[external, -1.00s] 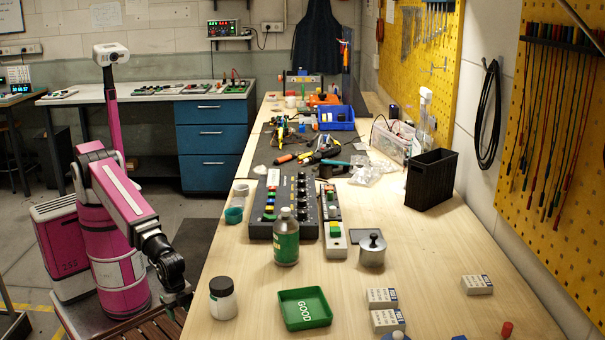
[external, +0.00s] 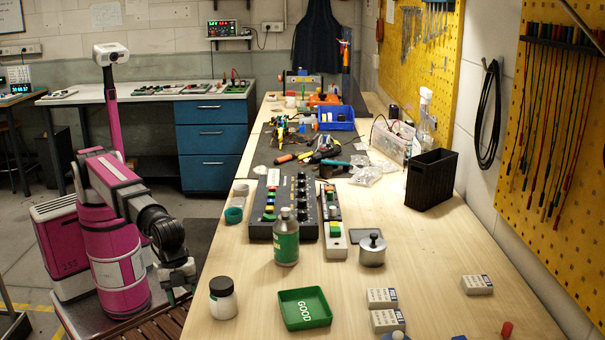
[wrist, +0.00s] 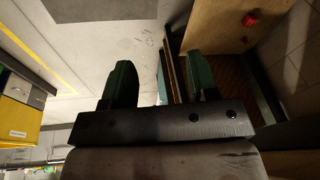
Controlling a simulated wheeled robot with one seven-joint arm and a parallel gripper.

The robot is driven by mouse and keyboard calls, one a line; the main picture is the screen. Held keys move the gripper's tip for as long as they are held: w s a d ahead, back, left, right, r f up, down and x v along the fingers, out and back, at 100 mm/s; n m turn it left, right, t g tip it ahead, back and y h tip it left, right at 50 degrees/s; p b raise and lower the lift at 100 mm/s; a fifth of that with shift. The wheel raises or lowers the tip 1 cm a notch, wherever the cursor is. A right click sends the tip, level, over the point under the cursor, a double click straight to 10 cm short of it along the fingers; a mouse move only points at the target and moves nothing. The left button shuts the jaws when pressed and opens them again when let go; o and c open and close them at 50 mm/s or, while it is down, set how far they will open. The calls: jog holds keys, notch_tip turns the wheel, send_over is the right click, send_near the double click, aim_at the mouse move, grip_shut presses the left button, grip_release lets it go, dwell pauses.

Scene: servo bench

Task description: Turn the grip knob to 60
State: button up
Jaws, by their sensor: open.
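A dark control panel (external: 261,232) with rows of coloured buttons and black knobs lies on the bench left of centre. A narrower panel (external: 331,208) with buttons and knobs stands along its right side. The knobs are too small for me to tell which is the grip knob or to read any setting. My gripper (external: 180,292) hangs beside the bench's left edge, well apart from both panels. In the wrist view, my gripper (wrist: 160,78) shows two green fingers spread apart with nothing between them. The panels do not show in the wrist view.
A green bottle (external: 286,243) stands just in front of the control panel. A white jar (external: 223,300), a green GOOD tray (external: 304,321) and a metal lidded pot (external: 372,252) are on the near bench. A black bin (external: 431,184) stands at the right.

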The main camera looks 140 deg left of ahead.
jog(key=w+d+r+m+t, duration=0.15)
jog(key=w+r, duration=0.25)
jog(key=r, duration=0.4)
jog(key=w+d+r+m, duration=0.2)
jog(key=w+r, duration=0.1)
jog(key=r, duration=0.4)
notch_tip(320, 180, up, 15)
jog(key=n+g, duration=0.1)
jog(key=g, duration=0.3)
send_over(302, 211)
notch_tip(302, 211, down, 10)
jog(key=shift+r, duration=0.1)
jog(key=c, duration=0.9)
